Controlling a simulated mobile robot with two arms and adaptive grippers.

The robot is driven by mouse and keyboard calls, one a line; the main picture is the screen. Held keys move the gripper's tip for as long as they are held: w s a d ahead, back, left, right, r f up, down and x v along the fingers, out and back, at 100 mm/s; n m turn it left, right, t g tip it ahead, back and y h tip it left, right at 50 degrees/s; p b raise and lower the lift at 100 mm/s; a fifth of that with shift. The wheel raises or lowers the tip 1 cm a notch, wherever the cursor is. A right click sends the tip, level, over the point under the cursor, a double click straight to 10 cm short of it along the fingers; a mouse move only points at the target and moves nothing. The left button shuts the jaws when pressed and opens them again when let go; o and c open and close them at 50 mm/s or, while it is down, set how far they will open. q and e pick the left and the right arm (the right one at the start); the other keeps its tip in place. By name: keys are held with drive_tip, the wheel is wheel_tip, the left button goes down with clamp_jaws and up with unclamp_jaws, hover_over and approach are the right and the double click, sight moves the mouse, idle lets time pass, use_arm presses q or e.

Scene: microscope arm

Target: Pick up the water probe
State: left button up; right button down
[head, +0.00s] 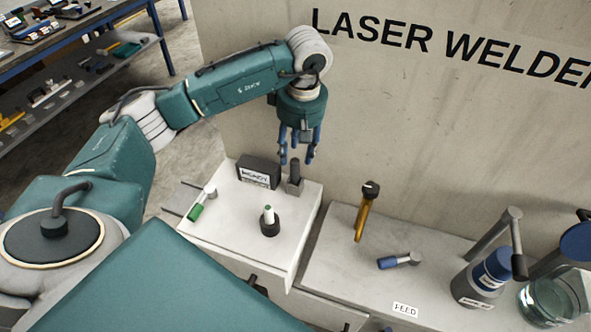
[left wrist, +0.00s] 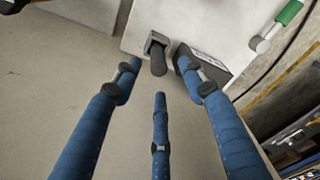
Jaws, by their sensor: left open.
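No probe carries a readable water label, so I cannot tell which one is the water probe. A dark, upright rod (head: 295,170) stands in a small grey holder on the white cabinet top; it also shows in the left wrist view (left wrist: 158,60). My left gripper (head: 299,157) has its three blue fingers spread and empty, pointing down close above this rod. In the left wrist view the fingers (left wrist: 158,78) reach toward it. A green-ended tool (head: 204,204) and a blue-ended tool (head: 400,260) lie on the tops. My right gripper is not in view.
A black labelled block (head: 258,172) stands close beside the holder. A wall rises behind.

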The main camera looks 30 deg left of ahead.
sight(295, 162)
use_arm(q)
drive_tip(key=shift+w+f, duration=0.1)
drive_tip(key=shift+f, duration=0.55)
drive_tip(key=f, duration=0.1)
drive_tip(key=f+p, duration=0.2)
drive_tip(key=shift+a+f, duration=0.25)
drive_tip(key=shift+f, duration=0.05)
drive_tip(key=shift+w+f, duration=0.1)
drive_tip(key=shift+f, duration=0.3)
drive_tip(key=shift+a+f, duration=0.1)
drive_tip(key=shift+f, duration=0.05)
drive_tip(key=shift+w, duration=0.1)
clamp_jaws()
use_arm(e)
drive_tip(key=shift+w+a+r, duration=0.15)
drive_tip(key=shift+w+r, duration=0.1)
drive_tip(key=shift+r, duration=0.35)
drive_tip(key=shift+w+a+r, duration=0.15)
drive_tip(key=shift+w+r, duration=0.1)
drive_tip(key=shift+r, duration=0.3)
